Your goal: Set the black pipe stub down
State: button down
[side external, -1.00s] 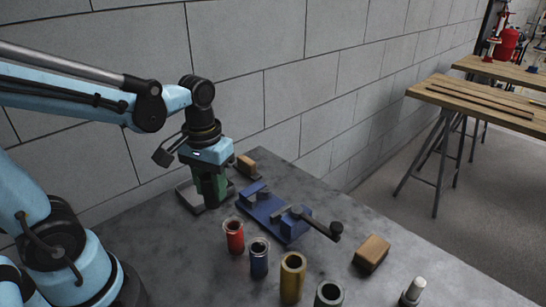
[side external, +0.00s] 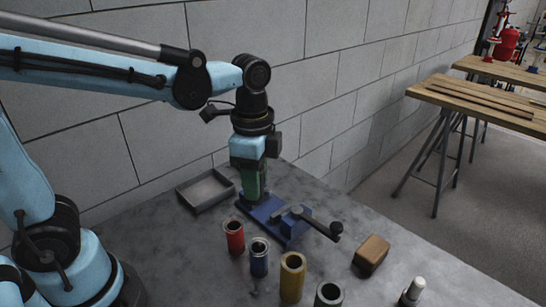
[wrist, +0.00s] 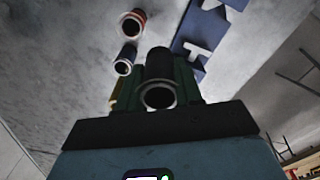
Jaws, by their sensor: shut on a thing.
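My gripper (side external: 252,188) has green fingers pointing down, at the back end of the blue vise (side external: 285,226) in the side view. In the wrist view it is shut on the black pipe stub (wrist: 159,68), a dark tube with a pale ring at its near end, between the green fingers. In the side view the fingers hide the stub. The fingertips overlap the vise's back end; I cannot tell whether the stub touches anything. The vise also shows in the wrist view (wrist: 203,38), just right of the stub.
An empty grey tray (side external: 206,191) lies left of my gripper. Red (side external: 235,236), blue (side external: 259,258), yellow (side external: 292,278) and grey (side external: 329,294) tubes stand in front of the vise. A wooden-topped block (side external: 371,253) and a white-topped piece (side external: 412,291) are at right.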

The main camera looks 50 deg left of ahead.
jog(key=w+d+m, duration=0.1)
jog(key=d+m, duration=0.4)
jog(key=m, duration=0.2)
jog(key=shift+m, duration=0.3)
jog(key=w+a+f, duration=0.2)
jog(key=a, duration=0.1)
jog(key=w+a+f, duration=0.2)
jog(key=a, duration=0.1)
jog(key=w+a+f, duration=0.2)
jog(key=a, duration=0.2)
jog(key=shift+w+f, duration=0.25)
jog(key=shift+w, duration=0.05)
jog(key=shift+f, duration=1.95)
jog(key=shift+f, duration=0.1)
jog(key=c, duration=0.8)
grip_release()
jog(key=shift+o, duration=0.2)
